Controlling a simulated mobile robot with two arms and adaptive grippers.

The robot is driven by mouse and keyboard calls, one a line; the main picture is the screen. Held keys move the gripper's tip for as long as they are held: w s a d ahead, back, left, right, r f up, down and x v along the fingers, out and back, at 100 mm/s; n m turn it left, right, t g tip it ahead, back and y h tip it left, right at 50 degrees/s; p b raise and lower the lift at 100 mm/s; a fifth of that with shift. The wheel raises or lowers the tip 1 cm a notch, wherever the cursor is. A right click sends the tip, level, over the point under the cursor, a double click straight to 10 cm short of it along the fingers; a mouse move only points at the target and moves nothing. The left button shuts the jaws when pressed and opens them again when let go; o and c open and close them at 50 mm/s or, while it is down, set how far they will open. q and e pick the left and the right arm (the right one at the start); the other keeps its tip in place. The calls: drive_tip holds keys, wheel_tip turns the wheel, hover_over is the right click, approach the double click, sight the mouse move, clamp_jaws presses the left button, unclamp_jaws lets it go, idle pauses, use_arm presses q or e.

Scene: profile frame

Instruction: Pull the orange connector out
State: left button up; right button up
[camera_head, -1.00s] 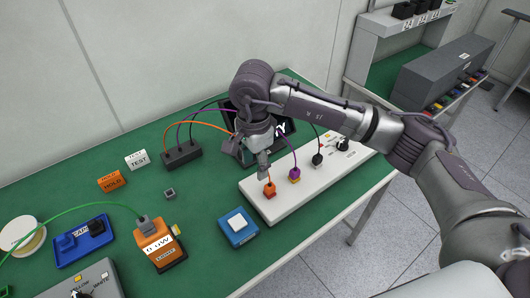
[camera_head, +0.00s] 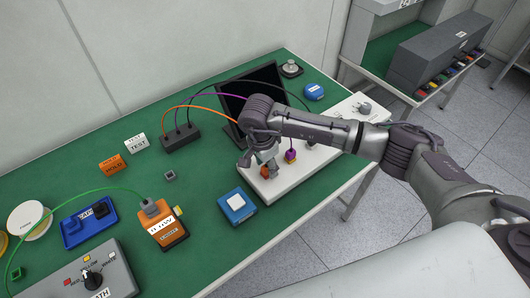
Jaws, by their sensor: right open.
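The orange connector (camera_head: 265,173) is at the left end of the white panel (camera_head: 294,177). It is partly hidden by my right gripper. My right gripper (camera_head: 258,161) points down over the connector, its fingers apart, one to the left and one close by the connector. I cannot tell whether a finger touches it. An orange cable (camera_head: 207,108) arches from the black block (camera_head: 181,138) toward the gripper and goes out of sight behind it. A purple connector (camera_head: 290,156) stands on the panel to the right. My left gripper is not in view.
A blue box with a white button (camera_head: 237,206) lies just in front of the panel. A dark screen (camera_head: 253,88) stands behind my arm. An orange device (camera_head: 167,231) with a green cable and a grey selector box (camera_head: 120,272) are at left. Green table between them is clear.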

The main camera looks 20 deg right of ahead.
sight(266, 166)
drive_tip(key=shift+f, duration=0.5)
clamp_jaws()
drive_tip(key=shift+r, duration=0.25)
drive_tip(key=shift+r+p, duration=0.5)
drive_tip(key=shift+r, duration=0.3)
drive_tip(key=shift+r+p, duration=0.8)
drive_tip(key=shift+r, duration=0.7)
